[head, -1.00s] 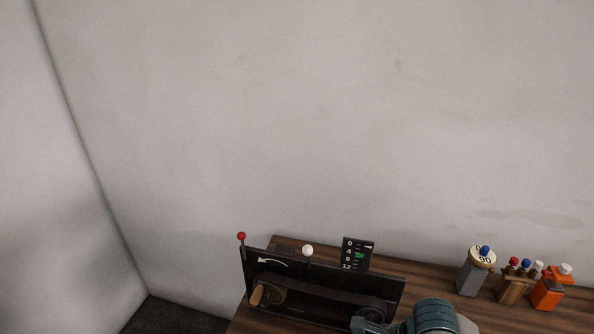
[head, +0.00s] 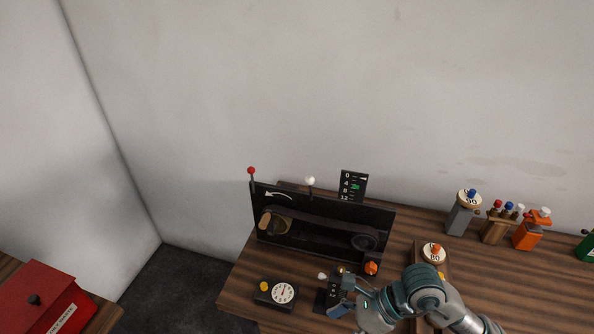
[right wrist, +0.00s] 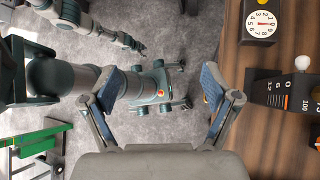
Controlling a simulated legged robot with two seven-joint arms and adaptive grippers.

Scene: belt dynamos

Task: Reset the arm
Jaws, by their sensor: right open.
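My right gripper (head: 345,298) is over the front of the wooden table, at the end of my right arm, which comes in from the lower right. It is beside a small black panel (head: 326,300) with a white-tipped switch. In the right wrist view the gripper's fingers (right wrist: 160,100) are spread wide with nothing between them, and the floor and my own base show beyond. Another arm of mine runs across the top left of that view; its tip (right wrist: 138,46) is too small to read. My left gripper does not show in the head view.
The black belt machine (head: 320,235) stands at the table's left, with a round dial (head: 283,293) in front. A round orange-knobbed post (head: 433,252) and several coloured-knob blocks (head: 497,222) stand to the right. A red box (head: 45,300) is at lower left.

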